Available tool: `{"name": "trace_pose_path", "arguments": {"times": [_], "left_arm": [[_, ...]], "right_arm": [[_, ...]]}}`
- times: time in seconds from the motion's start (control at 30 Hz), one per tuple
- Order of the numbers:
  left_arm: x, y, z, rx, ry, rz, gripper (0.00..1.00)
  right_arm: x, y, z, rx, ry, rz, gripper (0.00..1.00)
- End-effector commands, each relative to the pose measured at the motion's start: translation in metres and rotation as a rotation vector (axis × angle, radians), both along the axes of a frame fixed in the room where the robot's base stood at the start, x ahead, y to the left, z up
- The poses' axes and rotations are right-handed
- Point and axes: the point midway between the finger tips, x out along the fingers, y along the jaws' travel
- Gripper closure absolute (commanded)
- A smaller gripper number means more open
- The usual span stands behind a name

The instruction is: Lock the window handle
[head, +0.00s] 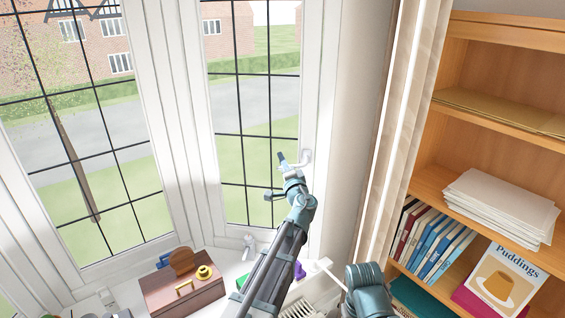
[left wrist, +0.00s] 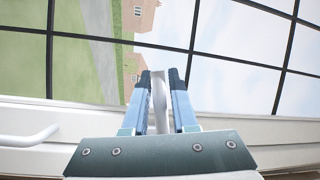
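The white window handle (head: 306,157) is on the right frame of the narrow casement window in the head view. Its lever reaches left from the frame. My left gripper (head: 283,160) is at the lever, fingers pointing up and to the left, hiding part of it. In the left wrist view, a pale bar, which looks like the handle lever (left wrist: 159,105), lies between the two blue fingers of my left gripper (left wrist: 160,78) and fills the gap. The right gripper is out of view.
A brown box (head: 180,294) with a small yellow item on it stands on the sill at lower left. A white window fitting (head: 248,246) is on the lower frame. A curtain (head: 405,110) and a wooden bookcase (head: 432,180) stand to the right.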

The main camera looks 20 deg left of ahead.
Motion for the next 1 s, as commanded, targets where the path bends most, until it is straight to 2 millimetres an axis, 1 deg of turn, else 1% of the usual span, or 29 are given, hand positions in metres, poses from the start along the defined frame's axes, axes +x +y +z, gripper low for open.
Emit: {"name": "trace_pose_path", "arguments": {"times": [0.03, 0.07, 0.1, 0.37, 0.47, 0.57, 0.8, 1.0], "left_arm": [[0.000, 0.000, 0.000, 0.000, 0.000, 0.000, 0.63], [0.000, 0.000, 0.000, 0.000, 0.000, 0.000, 0.57], [0.000, 0.000, 0.000, 0.001, 0.001, 0.000, 0.54], [-0.001, 0.000, 0.000, 0.001, 0.000, 0.000, 0.54], [-0.007, -0.003, -0.001, 0.001, 0.000, 0.000, 0.54], [-0.020, -0.010, -0.003, 0.001, 0.000, -0.001, 0.54], [-0.066, -0.037, -0.008, 0.000, 0.000, -0.002, 0.54], [-0.097, -0.057, -0.012, 0.001, 0.001, -0.003, 0.54]], "right_arm": [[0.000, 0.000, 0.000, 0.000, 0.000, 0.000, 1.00], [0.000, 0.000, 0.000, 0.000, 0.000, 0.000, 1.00], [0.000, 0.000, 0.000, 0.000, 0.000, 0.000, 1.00], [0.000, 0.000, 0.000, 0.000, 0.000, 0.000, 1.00], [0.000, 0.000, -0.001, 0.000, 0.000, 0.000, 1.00], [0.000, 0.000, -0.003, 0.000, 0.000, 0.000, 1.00], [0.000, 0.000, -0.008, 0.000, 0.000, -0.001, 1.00], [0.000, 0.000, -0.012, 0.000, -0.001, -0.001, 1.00]]}}
